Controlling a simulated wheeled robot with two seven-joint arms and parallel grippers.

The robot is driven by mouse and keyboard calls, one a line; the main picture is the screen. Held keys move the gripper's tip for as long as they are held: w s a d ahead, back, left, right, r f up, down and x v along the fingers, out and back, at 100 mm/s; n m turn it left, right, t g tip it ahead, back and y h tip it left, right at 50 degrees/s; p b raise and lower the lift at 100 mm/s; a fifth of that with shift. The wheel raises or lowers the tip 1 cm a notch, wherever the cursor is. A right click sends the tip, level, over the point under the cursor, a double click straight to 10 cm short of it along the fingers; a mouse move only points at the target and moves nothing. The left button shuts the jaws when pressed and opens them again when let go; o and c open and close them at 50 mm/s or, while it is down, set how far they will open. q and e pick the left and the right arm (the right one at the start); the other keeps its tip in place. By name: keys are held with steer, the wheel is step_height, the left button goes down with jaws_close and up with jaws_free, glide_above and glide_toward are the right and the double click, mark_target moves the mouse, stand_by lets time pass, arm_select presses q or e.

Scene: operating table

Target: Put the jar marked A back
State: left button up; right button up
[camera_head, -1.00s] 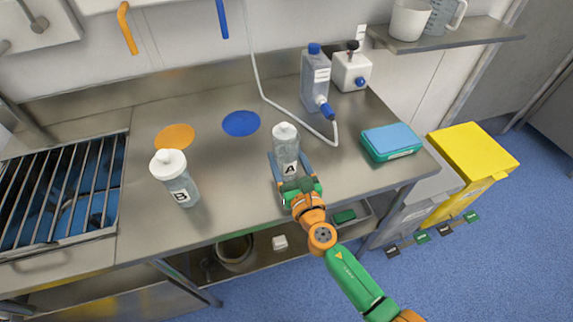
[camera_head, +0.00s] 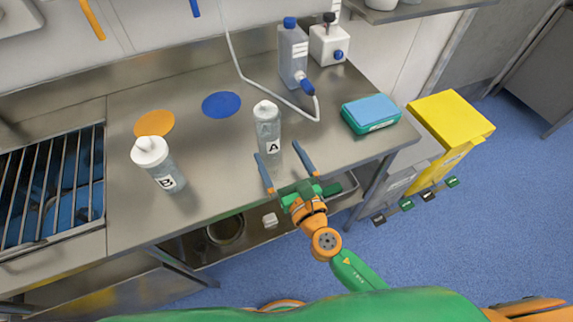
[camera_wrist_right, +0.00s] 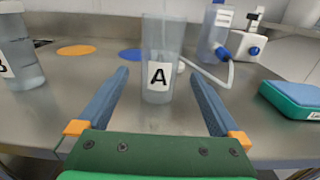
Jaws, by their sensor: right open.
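The jar marked A (camera_head: 267,128) is a clear jar with a white lid, upright on the steel table. It also shows in the right wrist view (camera_wrist_right: 160,65), with its label facing me. My right gripper (camera_head: 283,160) is open, its two blue fingers (camera_wrist_right: 160,88) apart in front of the jar and not gripping it. The jar marked B (camera_head: 160,166) stands to the left. An orange disc (camera_head: 154,123) and a blue disc (camera_head: 221,105) lie flat on the table behind the jars. My left gripper is not in view.
A grey bottle (camera_head: 292,55) with a tube and a white container (camera_head: 328,42) stand at the back. A green and blue box (camera_head: 370,114) sits at the right. A barred rack (camera_head: 50,180) is at the left. Yellow and grey bins stand beside the table.

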steer(key=v, duration=0.5)
steer(key=shift+s+b, duration=0.1)
steer(key=shift+b, duration=0.25)
